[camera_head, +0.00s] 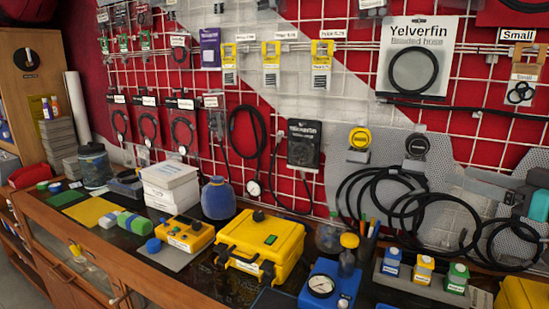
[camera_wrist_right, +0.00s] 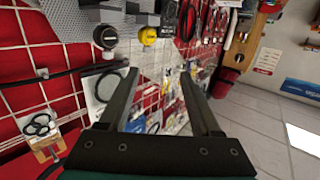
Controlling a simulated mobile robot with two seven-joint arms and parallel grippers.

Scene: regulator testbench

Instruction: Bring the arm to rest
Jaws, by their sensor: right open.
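My right gripper (camera_head: 488,182) shows at the right edge of the head view, with grey fingers pointing left and a teal part of my arm behind them. It is raised above the bench, in front of the pegboard wall. In the right wrist view, the gripper's two dark fingers (camera_wrist_right: 160,74) stand wide apart with nothing between them. My left gripper is in neither view.
A wooden bench (camera_head: 40,213) carries a yellow case (camera_head: 262,247), a yellow device (camera_head: 185,233), white boxes (camera_head: 170,183) and a blue gauge unit (camera_head: 328,288).

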